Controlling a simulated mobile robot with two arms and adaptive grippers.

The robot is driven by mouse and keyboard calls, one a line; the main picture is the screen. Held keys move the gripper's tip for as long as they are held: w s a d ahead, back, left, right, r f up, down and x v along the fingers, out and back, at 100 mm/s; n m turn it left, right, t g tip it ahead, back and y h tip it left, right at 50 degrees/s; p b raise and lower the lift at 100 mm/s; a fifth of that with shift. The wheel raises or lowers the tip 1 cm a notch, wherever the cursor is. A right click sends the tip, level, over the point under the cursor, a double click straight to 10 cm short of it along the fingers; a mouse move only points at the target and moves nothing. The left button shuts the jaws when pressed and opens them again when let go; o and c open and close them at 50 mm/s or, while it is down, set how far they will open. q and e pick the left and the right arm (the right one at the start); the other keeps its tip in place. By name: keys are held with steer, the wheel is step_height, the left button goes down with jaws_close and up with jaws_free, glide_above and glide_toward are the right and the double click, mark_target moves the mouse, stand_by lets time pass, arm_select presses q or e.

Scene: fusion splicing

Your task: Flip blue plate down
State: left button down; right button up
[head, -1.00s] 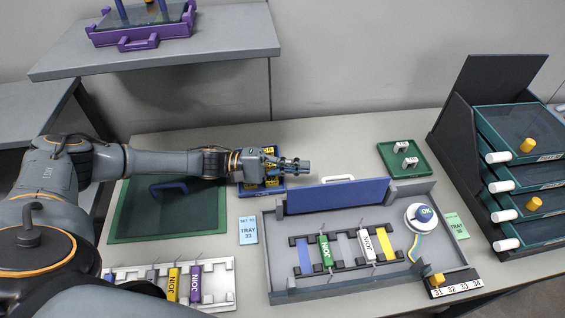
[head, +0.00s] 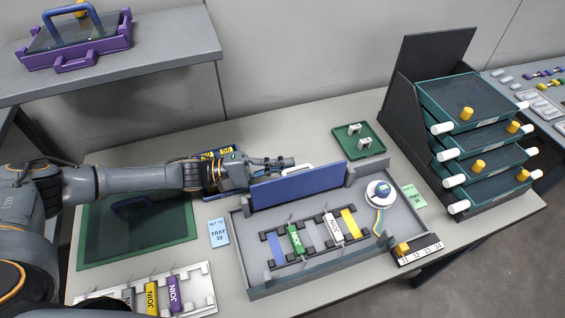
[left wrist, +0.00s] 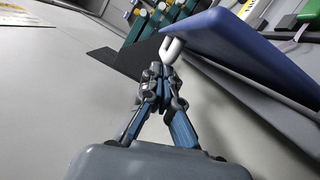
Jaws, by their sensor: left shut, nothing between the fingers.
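The blue plate (head: 300,187) stands upright along the back edge of the grey fixture tray (head: 262,284). Its white handle (head: 298,169) is on its upper edge. My left gripper (head: 288,162) is shut and empty, just behind the plate's upper edge by the left end of the handle. In the left wrist view the shut fingertips (left wrist: 159,72) are close below the white handle (left wrist: 171,49) and the blue plate (left wrist: 245,45); I cannot tell whether they touch. My right gripper is not in view.
A drawer rack (head: 405,100) stands at the right. A small green tray (head: 345,143) lies behind. A white rack (head: 203,300) lies at front left.

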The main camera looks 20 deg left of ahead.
mark_target(291, 189)
arm_select(q)
steer(key=shift+s+d+r+m+p, duration=0.15)
steer(key=shift+r+m+p, duration=0.1)
steer(key=shift+m+p, duration=0.2)
steer(key=s+d+m+p, duration=0.1)
steer(key=m+p, duration=0.1)
steer(key=p, duration=0.1)
steer(key=s+d+r+m+y+p, duration=0.1)
steer(key=s+m+p, duration=0.1)
steer(key=p, duration=0.1)
steer(key=s+r+m+y+p, duration=0.1)
steer(key=m+p, duration=0.2)
steer(key=shift+s+d+r+p, duration=0.15)
steer(key=shift+s+d+p, duration=0.05)
steer(key=shift+d+p, duration=0.2)
steer(key=s+m+p, duration=0.1)
steer(key=s+d+m+p, duration=0.1)
steer(key=m, duration=0.1)
steer(key=s+d+f+m+y+p, duration=0.1)
steer(key=shift+s+d+f+m, duration=0.1)
steer(key=shift+m, duration=0.15)
steer(key=shift+s+d+f+m+t+y+p, duration=0.4)
steer(key=shift+s+f+m+y, duration=0.2)
steer(key=shift+m, duration=0.5)
steer(key=shift+s+d+f, duration=0.4)
steer(key=shift+s+f, duration=0.2)
steer(key=shift+f, duration=0.2)
